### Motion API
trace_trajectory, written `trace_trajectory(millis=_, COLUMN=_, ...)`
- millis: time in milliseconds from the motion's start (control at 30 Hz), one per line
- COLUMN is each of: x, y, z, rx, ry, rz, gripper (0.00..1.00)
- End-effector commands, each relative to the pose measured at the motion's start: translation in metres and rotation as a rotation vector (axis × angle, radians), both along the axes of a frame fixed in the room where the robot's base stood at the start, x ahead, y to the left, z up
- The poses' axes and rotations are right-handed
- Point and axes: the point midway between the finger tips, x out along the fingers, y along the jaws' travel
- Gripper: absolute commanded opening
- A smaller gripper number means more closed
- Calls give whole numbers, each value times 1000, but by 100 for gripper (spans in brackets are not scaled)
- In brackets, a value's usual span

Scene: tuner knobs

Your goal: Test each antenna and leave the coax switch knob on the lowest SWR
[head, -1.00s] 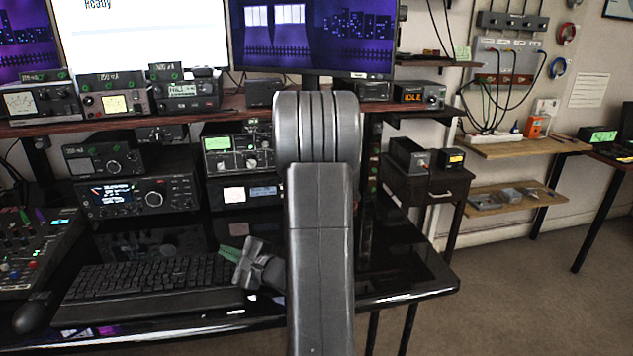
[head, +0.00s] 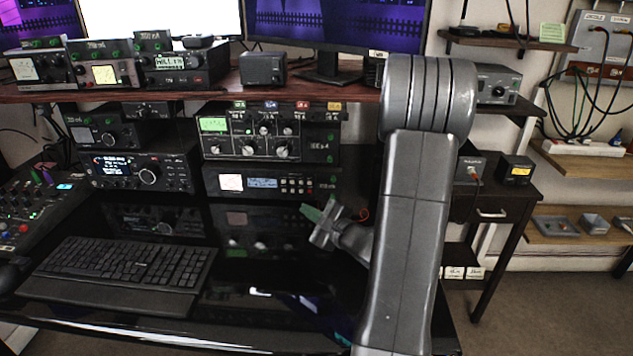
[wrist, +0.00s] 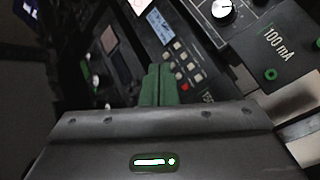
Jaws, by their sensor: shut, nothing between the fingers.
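My gripper (head: 310,213) is shut and empty, its green fingers pressed together in the wrist view (wrist: 157,86). It hangs over the glossy desk, to the right of the keyboard and just below and right of a keypad unit. A black tuner (head: 262,138) with a lit green display and several knobs sits above that keypad unit (head: 265,185), which has a small screen and rows of buttons. The keypad unit also shows close beyond my fingers in the wrist view (wrist: 175,45). I cannot tell which knob is the coax switch knob. No SWR value is readable.
The keyboard (head: 120,270) lies at front left, beside a mixer (head: 40,225). A radio (head: 140,172) stands left of the keypad unit. The upper shelf (head: 335,90) overhangs the gear. A panel marked 100 mA (wrist: 280,50) is at right in the wrist view. My arm hides the right part.

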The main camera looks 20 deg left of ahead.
Motion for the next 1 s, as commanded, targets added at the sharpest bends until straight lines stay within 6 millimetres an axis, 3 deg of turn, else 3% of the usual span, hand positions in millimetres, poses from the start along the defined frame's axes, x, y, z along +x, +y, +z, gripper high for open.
trace_trajectory(millis=367, x=6, y=2, z=1, rx=0, ry=1, rz=1, gripper=0)
trace_trajectory(millis=1000, x=80, y=21, z=-1, rx=0, ry=0, rz=0, gripper=0)
